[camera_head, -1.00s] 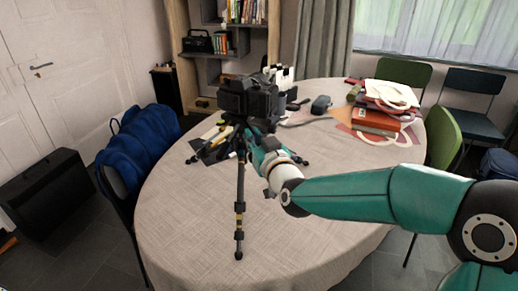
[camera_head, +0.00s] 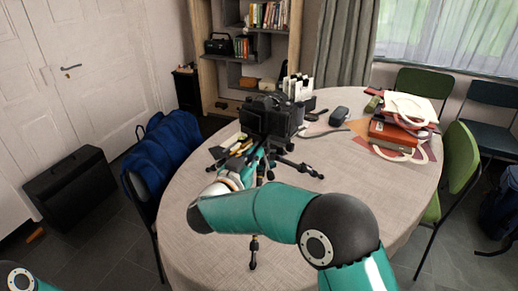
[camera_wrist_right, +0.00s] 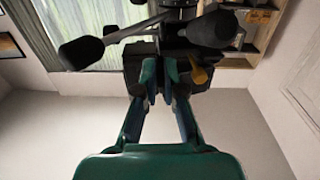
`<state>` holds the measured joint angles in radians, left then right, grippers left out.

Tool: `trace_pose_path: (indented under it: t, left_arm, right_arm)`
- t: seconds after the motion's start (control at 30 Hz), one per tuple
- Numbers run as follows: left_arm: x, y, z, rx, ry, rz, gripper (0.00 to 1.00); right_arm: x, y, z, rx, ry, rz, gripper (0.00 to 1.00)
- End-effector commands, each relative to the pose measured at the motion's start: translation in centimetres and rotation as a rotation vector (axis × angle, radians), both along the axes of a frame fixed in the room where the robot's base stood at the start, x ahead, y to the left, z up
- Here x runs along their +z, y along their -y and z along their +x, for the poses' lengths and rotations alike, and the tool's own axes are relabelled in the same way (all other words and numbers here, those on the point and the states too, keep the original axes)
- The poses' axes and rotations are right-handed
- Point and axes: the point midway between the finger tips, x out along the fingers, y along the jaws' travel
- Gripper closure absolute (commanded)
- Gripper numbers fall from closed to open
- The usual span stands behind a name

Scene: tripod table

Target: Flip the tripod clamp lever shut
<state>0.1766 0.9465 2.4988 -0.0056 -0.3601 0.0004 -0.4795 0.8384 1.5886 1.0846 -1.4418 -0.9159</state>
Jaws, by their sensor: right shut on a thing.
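The black camera (camera_head: 270,115) stands on the dark tripod (camera_head: 300,168) near the table's middle; the arm covers much of its front leg. My right gripper (camera_head: 262,152) reaches the tripod head just below the camera. In the wrist view its two teal fingers (camera_wrist_right: 162,82) are closed in on a dark part of the tripod clamp (camera_wrist_right: 162,62), mostly hidden between them. A small amber piece, possibly the clamp lever (camera_wrist_right: 199,73), shows just right of the fingers; I cannot tell whether it is touched. Dark handles extend above the fingers. My left gripper is out of view.
The round table (camera_head: 400,185) carries a red book stack (camera_head: 395,135), a dark case (camera_head: 339,116) and small items behind the tripod. A blue-draped chair (camera_head: 165,150) stands left, a green chair (camera_head: 460,165) right. The table's right front is clear.

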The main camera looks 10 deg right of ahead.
Motion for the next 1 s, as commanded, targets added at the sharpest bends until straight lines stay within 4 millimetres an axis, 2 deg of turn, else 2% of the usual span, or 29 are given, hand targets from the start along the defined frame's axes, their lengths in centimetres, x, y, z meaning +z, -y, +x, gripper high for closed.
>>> trace_pose_path:
  t: [0.2, 0.67, 0.7, 0.83, 1.0]
  left_arm:
    - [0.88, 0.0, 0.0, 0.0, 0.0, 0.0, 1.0]
    - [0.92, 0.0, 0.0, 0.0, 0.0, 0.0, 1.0]
    - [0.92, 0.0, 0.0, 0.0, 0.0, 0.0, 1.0]
    - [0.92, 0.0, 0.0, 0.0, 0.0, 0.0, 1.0]
    - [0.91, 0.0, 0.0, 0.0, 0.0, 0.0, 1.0]
  right_arm:
    - [0.32, -0.21, 0.3, -0.062, 0.006, 0.0, 1.0]
    - [0.28, -0.24, 0.38, -0.074, 0.007, -0.001, 1.0]
    - [0.29, -0.25, 0.38, -0.073, 0.007, -0.001, 0.87]
    - [0.23, -0.26, 0.37, -0.073, 0.006, 0.0, 0.67]
    - [0.14, -0.29, 0.36, -0.072, 0.004, 0.0, 0.67]
